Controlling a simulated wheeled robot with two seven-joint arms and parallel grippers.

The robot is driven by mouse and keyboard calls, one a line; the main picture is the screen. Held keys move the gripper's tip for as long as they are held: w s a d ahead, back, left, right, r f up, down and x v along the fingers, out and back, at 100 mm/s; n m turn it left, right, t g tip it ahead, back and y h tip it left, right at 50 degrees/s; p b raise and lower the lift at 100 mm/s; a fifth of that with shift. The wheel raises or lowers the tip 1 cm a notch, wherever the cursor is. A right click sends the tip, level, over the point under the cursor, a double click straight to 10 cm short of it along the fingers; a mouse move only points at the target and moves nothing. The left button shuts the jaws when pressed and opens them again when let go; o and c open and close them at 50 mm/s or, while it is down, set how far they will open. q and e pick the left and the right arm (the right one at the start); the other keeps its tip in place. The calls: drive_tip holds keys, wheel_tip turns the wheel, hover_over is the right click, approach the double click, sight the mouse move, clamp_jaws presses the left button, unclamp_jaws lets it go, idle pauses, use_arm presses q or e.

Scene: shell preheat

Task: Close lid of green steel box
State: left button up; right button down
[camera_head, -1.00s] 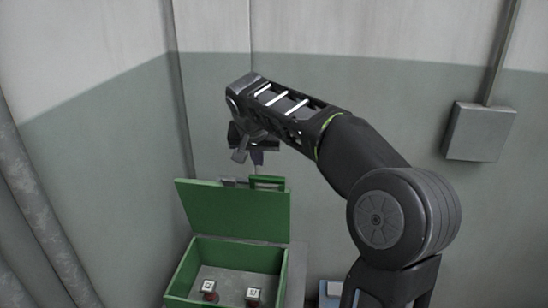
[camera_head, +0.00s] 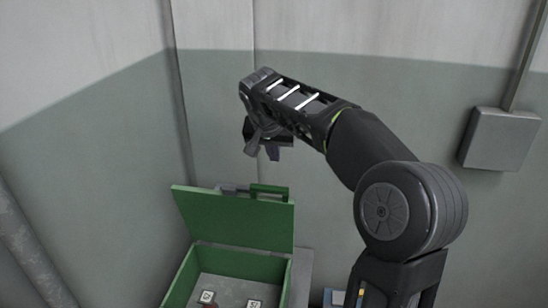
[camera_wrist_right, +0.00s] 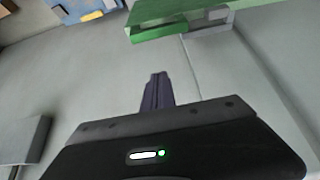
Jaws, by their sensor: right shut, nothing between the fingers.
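The green steel box (camera_head: 187,272) stands at the lower middle of the head view, its near part cut off by the frame. Its lid (camera_head: 235,220) is open and stands up at the back, with a green handle (camera_head: 268,190) at its top edge. Two small items with white tags lie inside. My right gripper (camera_head: 262,154) is shut and empty, above and behind the lid, apart from it. In the right wrist view its fingers (camera_wrist_right: 156,90) point towards the wall, and the green lid edge (camera_wrist_right: 180,25) shows at the top. My left gripper is not in view.
A grey wall box (camera_head: 500,138) with a conduit is on the right wall. A grey surface (camera_head: 301,275) lies right of the green box, with a blue item (camera_head: 335,298) further right. Walls close in behind the lid. A pipe (camera_head: 30,250) runs at the left.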

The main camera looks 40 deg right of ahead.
drive_tip(key=f, duration=0.2)
drive_tip(key=f+p, duration=0.1)
drive_tip(key=f, duration=0.2)
drive_tip(key=d+f+p, duration=0.1)
drive_tip(key=f, duration=0.1)
drive_tip(key=shift+w+f, duration=0.3)
drive_tip(key=shift+w, duration=0.1)
drive_tip(key=shift+s+a+f, duration=0.1)
drive_tip(key=shift+s+a, duration=0.15)
drive_tip(key=shift+f, duration=0.15)
